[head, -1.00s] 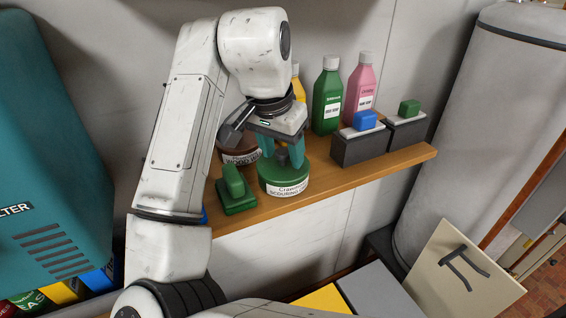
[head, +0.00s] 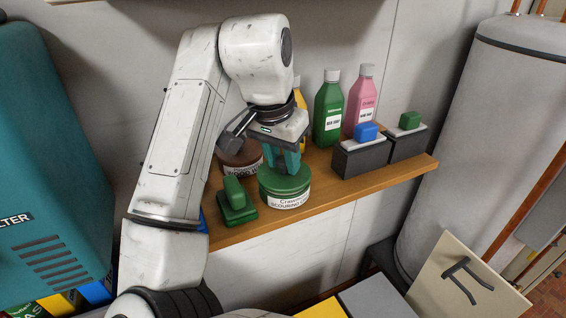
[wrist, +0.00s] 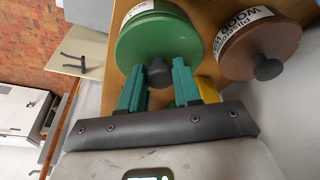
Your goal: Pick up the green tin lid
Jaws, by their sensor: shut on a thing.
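The green tin lid (head: 271,183) is a round lid with a dark knob, sitting on the white-labelled scouring tin (head: 289,202) near the shelf's front edge. In the wrist view the lid (wrist: 145,42) fills the upper middle, with its dark knob (wrist: 158,74) between the two teal fingers. My gripper (head: 287,167) points down over the lid and is shut on that knob. The fingers hide the knob in the head view. I see no gap between lid and tin.
A brown-lidded tin (wrist: 250,42) stands close beside the green one. A green block-shaped thing (head: 236,201) is at left on the wooden shelf (head: 340,195). Green (head: 327,112) and pink (head: 361,100) bottles and two dark boxes (head: 360,160) stand to the right.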

